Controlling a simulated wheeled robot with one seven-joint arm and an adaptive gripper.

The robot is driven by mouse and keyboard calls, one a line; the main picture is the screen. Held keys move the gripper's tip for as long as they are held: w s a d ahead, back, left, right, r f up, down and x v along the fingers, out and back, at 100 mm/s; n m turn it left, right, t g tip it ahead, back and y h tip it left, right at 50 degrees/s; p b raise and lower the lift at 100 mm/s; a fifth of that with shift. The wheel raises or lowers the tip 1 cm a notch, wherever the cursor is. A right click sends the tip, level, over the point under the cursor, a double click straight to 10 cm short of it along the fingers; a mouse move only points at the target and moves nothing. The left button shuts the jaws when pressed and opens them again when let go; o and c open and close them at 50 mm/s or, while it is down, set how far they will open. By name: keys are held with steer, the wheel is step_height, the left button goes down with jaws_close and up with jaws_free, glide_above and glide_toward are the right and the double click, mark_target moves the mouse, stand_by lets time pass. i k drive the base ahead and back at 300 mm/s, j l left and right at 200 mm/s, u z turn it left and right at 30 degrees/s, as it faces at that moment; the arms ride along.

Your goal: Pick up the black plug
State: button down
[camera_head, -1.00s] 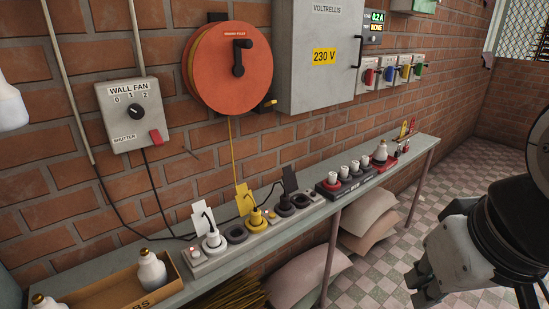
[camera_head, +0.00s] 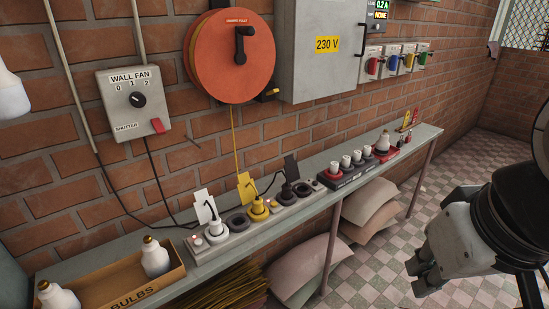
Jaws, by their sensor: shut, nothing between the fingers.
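The black plug (camera_head: 287,191) sits in a socket of the grey power strip (camera_head: 240,240) on the narrow shelf. A dark tag (camera_head: 291,168) stands behind it and a black cord rises from it. A yellow plug (camera_head: 257,208) with a yellow tag and a white plug (camera_head: 215,230) with a white tag sit in the same strip, to its left. Empty dark sockets lie between the plugs. My gripper (camera_head: 420,283) is at the lower right, well away from the strip, over the floor. It is shut and holds nothing.
The shelf (camera_head: 428,134) runs along the brick wall. A box of bulbs (camera_head: 118,284) stands at its left end. A dark rack with white pieces (camera_head: 346,172) is right of the strip. An orange reel (camera_head: 232,55) and a grey cabinet (camera_head: 318,60) hang above. Sacks (camera_head: 370,205) lie below.

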mark_target(287, 193)
steer(key=i+l+u, duration=0.15)
steer(key=i+l, duration=0.15)
steer(key=i+l+u, duration=0.1)
steer(key=i+l, duration=0.15)
steer(key=l, duration=0.15)
steer(key=i+l+u, duration=0.15)
steer(key=l, duration=0.25)
steer(key=i+l+u, duration=0.15)
steer(key=i+l, duration=0.2)
steer(key=i+l+u, duration=0.1)
steer(key=l, duration=0.4)
steer(key=i, duration=0.1)
